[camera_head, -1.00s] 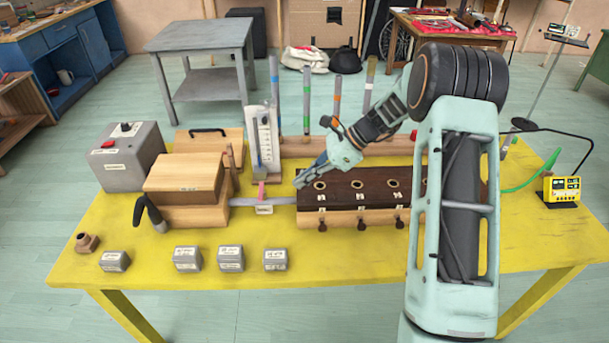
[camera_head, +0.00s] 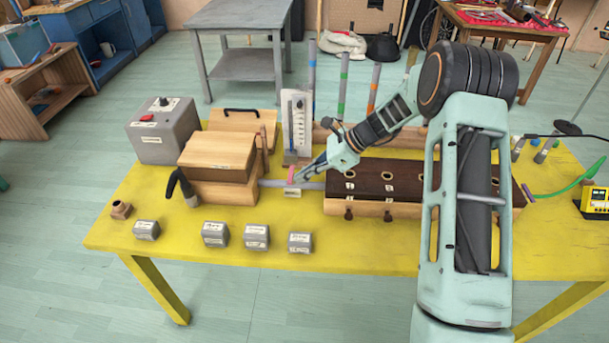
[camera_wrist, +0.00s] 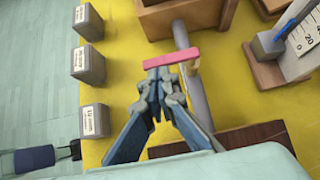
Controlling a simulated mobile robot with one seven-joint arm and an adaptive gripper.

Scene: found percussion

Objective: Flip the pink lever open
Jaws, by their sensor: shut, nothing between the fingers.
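The pink lever (camera_head: 291,174) stands on the grey pipe (camera_head: 313,185) between the wooden box and the dark-topped wooden block. In the wrist view the lever (camera_wrist: 170,61) shows as a pink bar lying across the picture, over the grey pipe (camera_wrist: 192,90). My gripper (camera_head: 298,180) is shut and empty, just right of the lever in the head view. In the wrist view the fingertips of my gripper (camera_wrist: 160,74) are right at the lever's lower edge. I cannot tell whether they touch it.
The wooden box (camera_head: 215,160) is left of the lever. The dark-topped block (camera_head: 385,180) with holes is to the right. A white gauge (camera_head: 297,122) stands behind. Small grey labelled blocks (camera_head: 256,236) sit along the front of the yellow table (camera_head: 200,265).

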